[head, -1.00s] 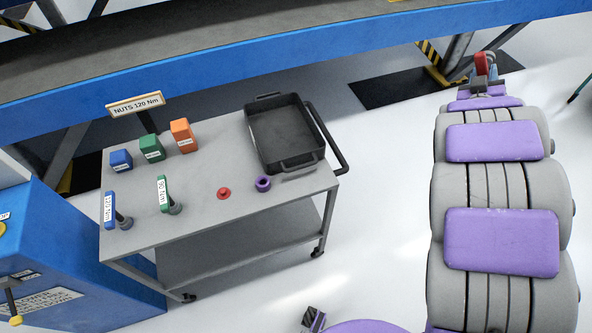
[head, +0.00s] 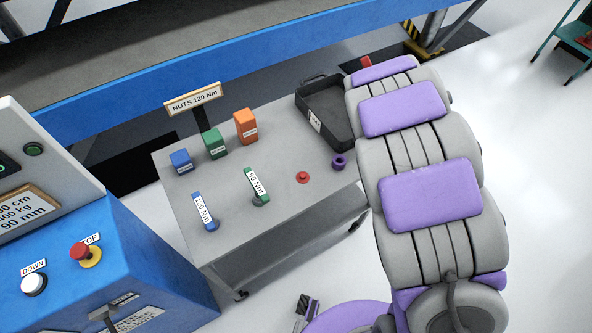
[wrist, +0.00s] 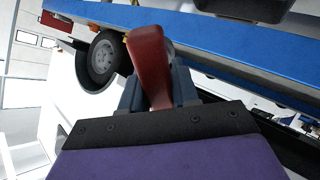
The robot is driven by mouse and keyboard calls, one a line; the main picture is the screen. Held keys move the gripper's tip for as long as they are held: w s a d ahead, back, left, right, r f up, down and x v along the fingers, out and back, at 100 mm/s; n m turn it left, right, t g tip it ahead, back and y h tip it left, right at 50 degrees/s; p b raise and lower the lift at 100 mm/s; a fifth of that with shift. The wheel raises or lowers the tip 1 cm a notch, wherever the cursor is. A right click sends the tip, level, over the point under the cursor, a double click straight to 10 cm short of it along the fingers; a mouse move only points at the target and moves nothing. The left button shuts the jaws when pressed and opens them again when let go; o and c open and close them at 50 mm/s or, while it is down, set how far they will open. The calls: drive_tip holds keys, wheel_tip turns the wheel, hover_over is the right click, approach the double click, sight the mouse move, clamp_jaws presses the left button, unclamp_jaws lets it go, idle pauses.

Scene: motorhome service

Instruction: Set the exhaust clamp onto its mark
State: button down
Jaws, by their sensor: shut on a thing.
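My gripper (wrist: 155,92) is shut on a dark red piece (wrist: 148,58), which stands up between its grey-blue fingers in the wrist view. In the head view the red piece (head: 366,62) shows only as a small bit past the end of my arm, which hides the gripper there. I cannot tell whether this piece is the exhaust clamp. No mark is clearly recognisable. On the grey cart (head: 285,215) are a small red round piece (head: 303,177) and a purple ring (head: 338,161).
The cart also bears a black tray (head: 325,120), partly behind my arm, blue, green and orange boxes (head: 215,143), and two labelled tools (head: 257,184). A blue control console (head: 120,250) stands at left. A blue lift beam (head: 230,75) crosses behind.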

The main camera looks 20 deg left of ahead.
drive_tip(key=shift+s+a+f+n+g+h+p, duration=0.4)
drive_tip(key=shift+s+a+f+g, duration=2.65)
drive_tip(key=shift+s, duration=2.1)
drive_tip(key=shift+s+a+f+n+g+h+p, duration=0.15)
drive_tip(key=shift+s+a+f+n+g+h, duration=0.3)
drive_tip(key=shift+s+a+f+g, duration=2.65)
drive_tip(key=shift+g, duration=0.25)
drive_tip(key=s+f, duration=0.1)
drive_tip(key=f, duration=0.1)
drive_tip(key=s+a+f+b, duration=0.1)
drive_tip(key=f, duration=0.1)
drive_tip(key=s+a+f, duration=0.1)
drive_tip(key=s+f, duration=0.1)
drive_tip(key=f, duration=0.1)
drive_tip(key=shift+b, duration=0.4)
drive_tip(key=shift+s+d+f, duration=0.15)
drive_tip(key=shift+d, duration=0.45)
drive_tip(key=c, duration=1.1)
unclamp_jaws()
drive_tip(key=shift+d, duration=0.1)
drive_tip(key=shift+o, duration=1.3)
drive_tip(key=shift+a, duration=0.3)
